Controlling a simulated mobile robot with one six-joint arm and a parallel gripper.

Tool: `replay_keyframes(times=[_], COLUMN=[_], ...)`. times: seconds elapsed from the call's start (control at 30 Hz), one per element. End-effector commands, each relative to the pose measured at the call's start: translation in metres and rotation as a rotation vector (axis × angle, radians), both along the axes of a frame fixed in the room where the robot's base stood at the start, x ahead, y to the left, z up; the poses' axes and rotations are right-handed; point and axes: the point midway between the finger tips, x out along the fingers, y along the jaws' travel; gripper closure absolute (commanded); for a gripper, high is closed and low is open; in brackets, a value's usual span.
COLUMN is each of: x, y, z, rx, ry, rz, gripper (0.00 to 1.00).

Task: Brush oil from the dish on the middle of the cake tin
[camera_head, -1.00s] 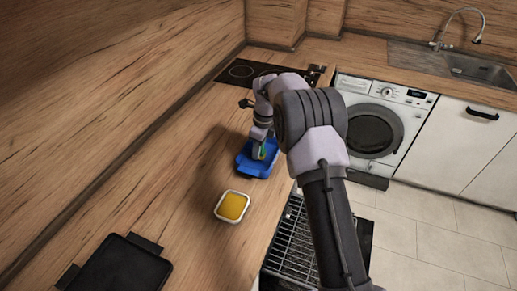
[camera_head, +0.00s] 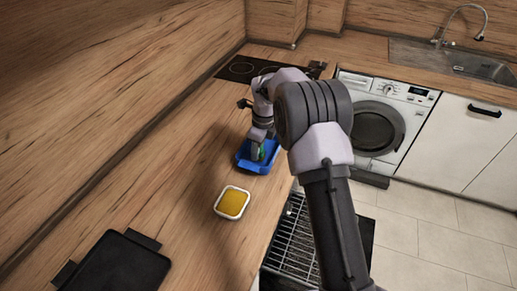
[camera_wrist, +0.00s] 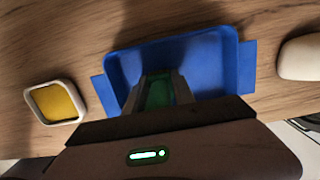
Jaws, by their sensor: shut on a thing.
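The blue cake tin (camera_head: 262,168) stands on the wooden worktop, and in the wrist view it (camera_wrist: 215,70) lies across the middle with a tab at each end. My gripper (camera_head: 258,153) is over the tin, shut on a green brush (camera_wrist: 158,93) that points down toward the tin's inside. The brush's tip is hidden by the fingers, so I cannot tell whether it touches the tin. The white-rimmed dish of yellow oil (camera_head: 232,203) stands nearer on the worktop; it also shows at the left of the wrist view (camera_wrist: 55,102).
A dark tray (camera_head: 120,266) lies at the near left. A black hob (camera_head: 240,70) is beyond the tin. A pale rounded thing (camera_wrist: 300,57) lies right of the tin in the wrist view. An open wire rack (camera_head: 290,240) sits below the worktop edge.

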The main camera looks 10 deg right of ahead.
Motion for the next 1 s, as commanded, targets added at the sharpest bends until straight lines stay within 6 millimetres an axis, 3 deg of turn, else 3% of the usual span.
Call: replay_keyframes(times=[1.0], x=[-0.021], y=[0.009], z=[-0.002], rx=[0.000], ry=[0.001], rz=[0.000], gripper=[1.00])
